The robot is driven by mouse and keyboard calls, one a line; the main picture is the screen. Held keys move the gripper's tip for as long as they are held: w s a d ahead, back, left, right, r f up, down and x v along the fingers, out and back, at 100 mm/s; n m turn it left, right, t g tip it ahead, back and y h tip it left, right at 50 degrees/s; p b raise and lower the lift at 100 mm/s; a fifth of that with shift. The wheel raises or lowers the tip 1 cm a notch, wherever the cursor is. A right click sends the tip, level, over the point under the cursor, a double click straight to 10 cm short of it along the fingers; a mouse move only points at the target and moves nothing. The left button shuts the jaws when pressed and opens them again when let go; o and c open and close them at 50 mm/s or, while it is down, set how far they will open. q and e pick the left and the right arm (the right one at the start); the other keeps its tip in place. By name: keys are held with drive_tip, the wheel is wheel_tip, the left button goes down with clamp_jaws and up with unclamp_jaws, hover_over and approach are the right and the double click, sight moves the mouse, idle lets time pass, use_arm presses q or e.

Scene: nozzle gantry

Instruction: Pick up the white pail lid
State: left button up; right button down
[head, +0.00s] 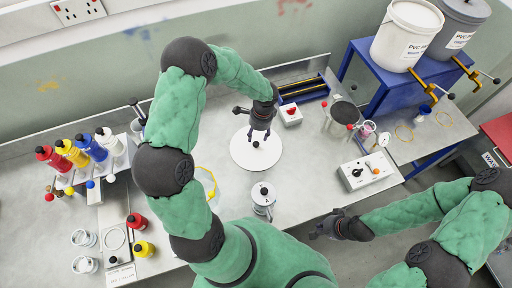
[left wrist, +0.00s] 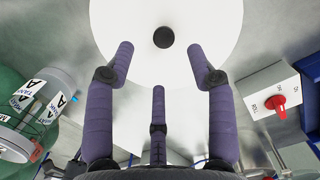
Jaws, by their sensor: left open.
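The white pail lid (head: 243,157) is a flat white disc with a small dark knob at its middle, lying on the grey bench in the head view. In the left wrist view the lid (left wrist: 200,30) fills the top middle, with its black knob (left wrist: 163,37) clear to see. My left gripper (head: 258,137) hangs over the far part of the lid. Its purple fingers (left wrist: 160,65) are spread and empty, with the knob between and beyond the tips. My right gripper (head: 325,234) is near the bench's front edge, away from the lid; its finger opening is too small to tell.
A metal canister (head: 262,197) stands just in front of the lid. A box with a red knob (head: 290,115) is behind it to the right, and a white control box (head: 368,172) is further right. Coloured bottles (head: 78,152) stand at left. Two pails (head: 406,35) sit on a blue stand.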

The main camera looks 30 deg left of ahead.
sight(256, 143)
use_arm(q)
drive_tip(key=f, duration=0.8)
drive_tip(key=shift+a, duration=0.25)
clamp_jaws()
